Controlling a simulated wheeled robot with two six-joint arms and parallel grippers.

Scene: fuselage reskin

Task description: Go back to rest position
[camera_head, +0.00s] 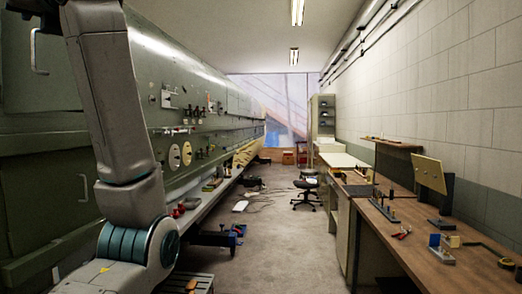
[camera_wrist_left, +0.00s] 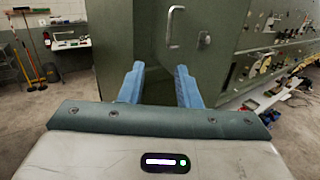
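My left gripper (camera_wrist_left: 159,72) shows in the left wrist view with its two blue fingers apart and nothing between them. It faces a green fuselage panel (camera_wrist_left: 122,35) with a handle, and no contact shows. In the head view my left arm (camera_head: 105,110) stands nearly upright at the left, in front of the long green fuselage (camera_head: 40,135). I cannot make out its fingers there. My right arm and right gripper are not in view.
A wooden workbench (camera_head: 420,240) with small tools and parts runs along the right wall. An office chair (camera_head: 306,190) stands further back. Cables (camera_head: 262,196) and a blue-and-black item (camera_head: 232,232) lie on the left of the aisle. The middle floor (camera_head: 285,255) is clear.

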